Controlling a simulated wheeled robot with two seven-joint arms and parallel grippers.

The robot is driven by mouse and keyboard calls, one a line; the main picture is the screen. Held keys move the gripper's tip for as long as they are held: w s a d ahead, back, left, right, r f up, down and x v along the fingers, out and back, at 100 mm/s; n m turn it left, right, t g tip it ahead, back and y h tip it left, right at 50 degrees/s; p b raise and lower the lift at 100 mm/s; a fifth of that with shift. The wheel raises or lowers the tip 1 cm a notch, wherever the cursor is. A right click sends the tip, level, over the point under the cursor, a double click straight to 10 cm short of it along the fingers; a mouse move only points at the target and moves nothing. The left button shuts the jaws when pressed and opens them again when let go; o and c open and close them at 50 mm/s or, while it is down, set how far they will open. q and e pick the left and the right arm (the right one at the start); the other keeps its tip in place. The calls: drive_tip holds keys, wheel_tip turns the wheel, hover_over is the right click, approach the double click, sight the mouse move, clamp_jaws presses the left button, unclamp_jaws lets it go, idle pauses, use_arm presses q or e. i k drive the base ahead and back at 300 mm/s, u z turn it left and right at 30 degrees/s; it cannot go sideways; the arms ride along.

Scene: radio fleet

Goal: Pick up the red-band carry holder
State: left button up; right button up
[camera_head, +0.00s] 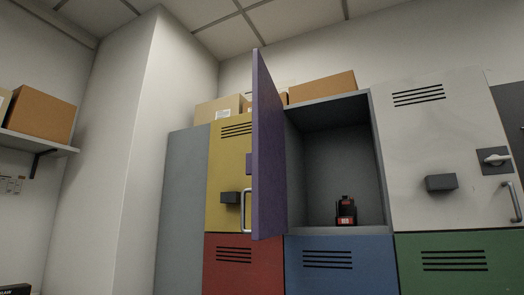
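A small holder with a red band (346,220) and a dark upper part stands upright on the floor of an open grey locker compartment (335,150). It is toward the compartment's right side. The purple door (268,150) of this compartment is swung open toward me on the left side. A small dark piece shows on top of the holder; it is too small to make out. Neither of my grippers shows in this view.
Closed yellow (228,165) and white (440,140) lockers flank the open one. Red (243,270), blue (338,270) and green (450,270) doors are below. Cardboard boxes (322,87) lie on top. A wall shelf with a box (40,115) is at left.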

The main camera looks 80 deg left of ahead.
sight(348, 215)
drive_tip(key=z, duration=0.05)
drive_tip(key=k, duration=1.1)
drive_tip(key=u, duration=1.8)
drive_tip(key=i, duration=0.5)
drive_tip(key=u, duration=0.05)
